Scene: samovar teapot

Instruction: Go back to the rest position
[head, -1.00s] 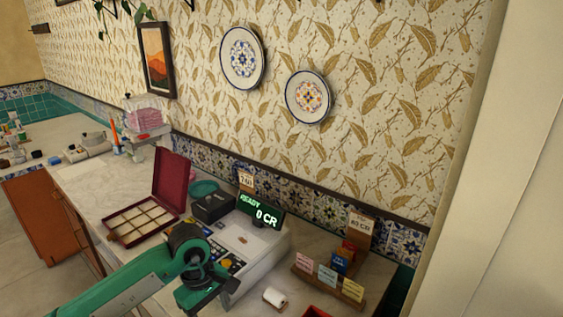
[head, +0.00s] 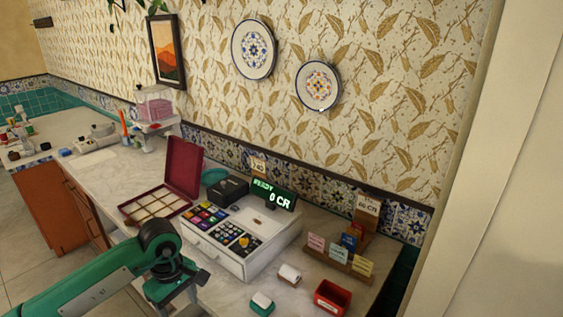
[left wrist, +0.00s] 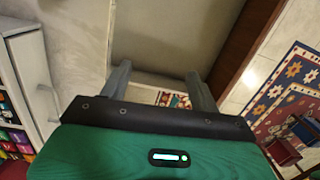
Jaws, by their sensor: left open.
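My left arm comes in from the lower left in the head view, and its left gripper (head: 178,298) hangs in front of the counter, pointing down. In the left wrist view the two fingers of the left gripper (left wrist: 162,90) stand wide apart with nothing between them. Below them are a beige panel, a brown wooden edge and the floor. The white cash register (head: 240,240), with coloured keys and a green display reading 0 CR, stands on the counter just beyond the gripper, apart from it. My right gripper is not in view.
The marble counter (head: 105,180) carries an open maroon box (head: 157,208), a card rack (head: 338,258), a red tray (head: 332,298), a small green-based item (head: 262,304) and a white roll (head: 289,274). A patterned rug (left wrist: 290,95) lies on the floor.

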